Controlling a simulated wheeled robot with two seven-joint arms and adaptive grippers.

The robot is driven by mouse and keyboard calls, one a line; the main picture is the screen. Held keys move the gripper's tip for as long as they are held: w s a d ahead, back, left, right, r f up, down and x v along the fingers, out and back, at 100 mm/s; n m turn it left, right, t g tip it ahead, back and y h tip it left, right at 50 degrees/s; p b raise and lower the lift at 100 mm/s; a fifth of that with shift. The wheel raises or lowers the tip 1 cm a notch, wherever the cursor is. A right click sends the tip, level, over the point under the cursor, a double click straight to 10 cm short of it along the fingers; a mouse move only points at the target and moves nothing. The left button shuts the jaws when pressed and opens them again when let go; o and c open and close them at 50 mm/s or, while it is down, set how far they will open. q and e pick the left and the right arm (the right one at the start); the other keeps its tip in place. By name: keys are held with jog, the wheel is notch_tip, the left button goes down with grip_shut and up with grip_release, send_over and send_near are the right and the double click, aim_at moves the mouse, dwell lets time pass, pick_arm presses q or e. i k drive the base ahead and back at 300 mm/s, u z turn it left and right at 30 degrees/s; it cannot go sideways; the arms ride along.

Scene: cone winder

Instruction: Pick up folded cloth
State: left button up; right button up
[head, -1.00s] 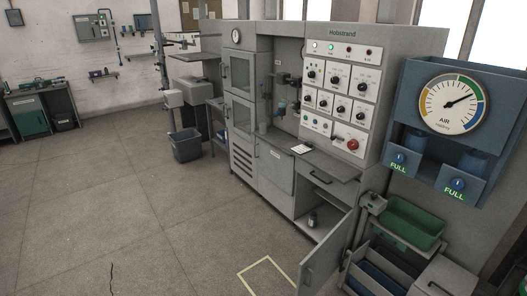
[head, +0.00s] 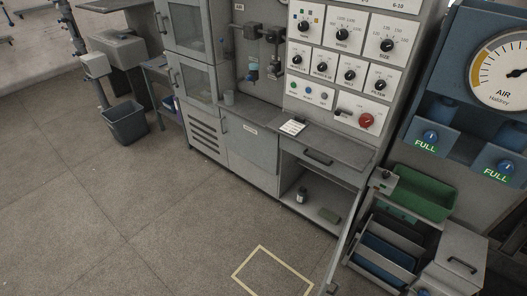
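A small flat grey-green block (head: 329,215), which may be the folded cloth, lies on the floor of the open lower compartment of the grey cone winder cabinet (head: 252,152). It is too small to tell for sure. Neither of my grippers is in view.
The open cabinet door (head: 347,240) juts out to the right of the compartment. A green bin (head: 422,192) and blue trays stand right of it. A white card (head: 292,127) lies on the counter.

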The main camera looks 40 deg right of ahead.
aim_at(333, 218)
jog(key=z, duration=0.1)
jog(key=i, duration=1.9)
jog(key=z, duration=1.2)
jog(key=i, duration=1.25)
jog(key=z, duration=1.25)
jog(key=i, duration=0.5)
jog(key=z, duration=0.2)
